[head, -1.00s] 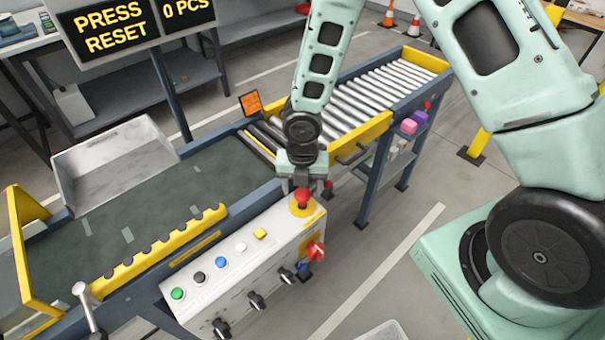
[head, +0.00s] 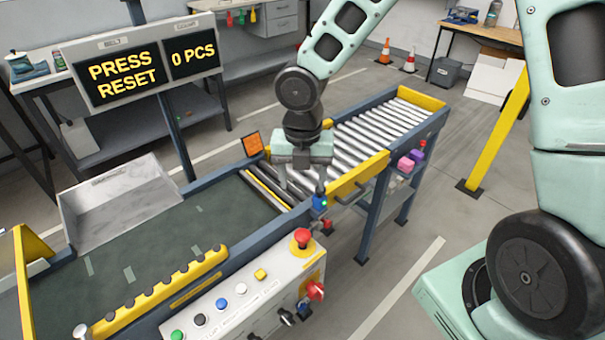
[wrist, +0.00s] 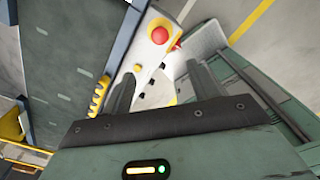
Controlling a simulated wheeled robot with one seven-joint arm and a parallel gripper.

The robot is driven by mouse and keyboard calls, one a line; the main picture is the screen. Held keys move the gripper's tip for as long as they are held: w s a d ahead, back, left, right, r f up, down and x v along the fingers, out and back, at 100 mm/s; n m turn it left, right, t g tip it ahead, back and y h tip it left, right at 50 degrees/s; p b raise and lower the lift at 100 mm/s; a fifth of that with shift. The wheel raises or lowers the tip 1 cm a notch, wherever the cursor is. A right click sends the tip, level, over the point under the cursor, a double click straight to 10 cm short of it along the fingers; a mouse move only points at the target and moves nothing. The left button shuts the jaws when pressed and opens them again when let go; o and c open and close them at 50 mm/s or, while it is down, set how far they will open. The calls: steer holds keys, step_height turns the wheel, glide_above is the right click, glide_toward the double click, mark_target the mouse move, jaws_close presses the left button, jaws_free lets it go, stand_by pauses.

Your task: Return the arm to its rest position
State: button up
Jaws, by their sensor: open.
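My gripper (head: 302,186) hangs above the near edge of the conveyor, where the dark belt meets the rollers. Its two fingers are apart with nothing between them. In the wrist view my gripper (wrist: 158,92) also shows two spread, empty fingers. The control panel (head: 235,300) lies below it, with a red mushroom button (head: 302,238) on a yellow base near its right end. The wrist view shows the red button (wrist: 159,35) beyond the fingers, apart from them. A red rotary switch (head: 316,290) sits on the panel's right end.
A display (head: 138,68) reads PRESS RESET and 0 PCS. A metal tray (head: 115,195) stands at the belt's far side. The roller section (head: 375,135) runs to the back right. A yellow post (head: 497,130) stands at right. Open floor (head: 425,215) lies right of the conveyor.

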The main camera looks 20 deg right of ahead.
steer(key=shift+r, duration=0.1)
stand_by(0.4)
steer(key=s+a+r+m, duration=0.3)
steer(key=s+r+m, duration=0.2)
steer(key=s+m, duration=0.5)
steer(key=s+a+r+m, duration=0.3)
steer(key=s+r+m, duration=0.1)
steer(key=s+m, duration=0.6)
steer(key=m, duration=0.3)
steer(key=shift+s+r+y, duration=0.2)
steer(key=shift+r+y, duration=0.1)
steer(key=shift+r, duration=0.05)
steer(key=shift+c, duration=0.3)
